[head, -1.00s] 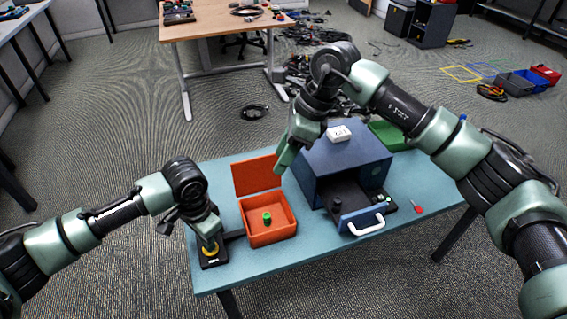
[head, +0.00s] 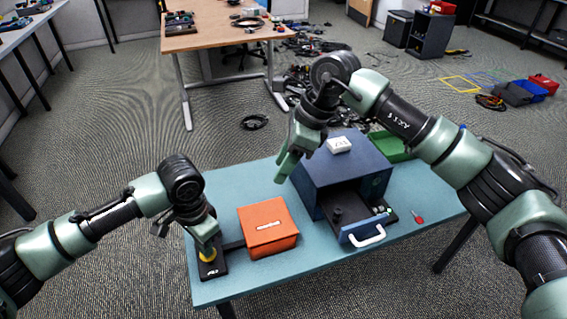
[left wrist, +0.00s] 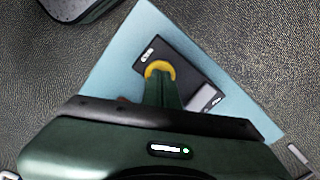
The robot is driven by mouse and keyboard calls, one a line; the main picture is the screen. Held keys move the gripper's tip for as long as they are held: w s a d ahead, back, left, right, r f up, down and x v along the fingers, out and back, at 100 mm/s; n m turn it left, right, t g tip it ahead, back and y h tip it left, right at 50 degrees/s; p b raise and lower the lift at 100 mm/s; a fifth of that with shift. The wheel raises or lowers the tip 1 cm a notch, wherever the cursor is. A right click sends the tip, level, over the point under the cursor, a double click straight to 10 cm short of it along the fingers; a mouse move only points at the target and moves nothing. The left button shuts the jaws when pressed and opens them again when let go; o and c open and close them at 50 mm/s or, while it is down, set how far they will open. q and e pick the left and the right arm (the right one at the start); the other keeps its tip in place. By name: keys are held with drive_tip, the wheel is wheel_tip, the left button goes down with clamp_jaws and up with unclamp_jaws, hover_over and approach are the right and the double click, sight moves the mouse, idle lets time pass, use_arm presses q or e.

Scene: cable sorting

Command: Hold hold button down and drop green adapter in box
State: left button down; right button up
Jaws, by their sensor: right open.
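The orange box (head: 268,232) on the teal table has its lid closed, with a pale bar on top. The green adapter is hidden from view. The button (head: 207,256) is a yellow ring on a black base left of the box; it also shows in the left wrist view (left wrist: 160,68). My left gripper (head: 206,243) is shut, fingertips at the yellow ring; I cannot tell whether the button is pressed. My right gripper (head: 287,170) is open and empty, above the table between the orange box and the blue cabinet (head: 345,170).
The blue cabinet has its drawer (head: 362,229) pulled out toward the front, with a dark peg inside. A white block (head: 339,145) lies on the cabinet.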

use_arm(q)
drive_tip(key=shift+r, duration=2.95)
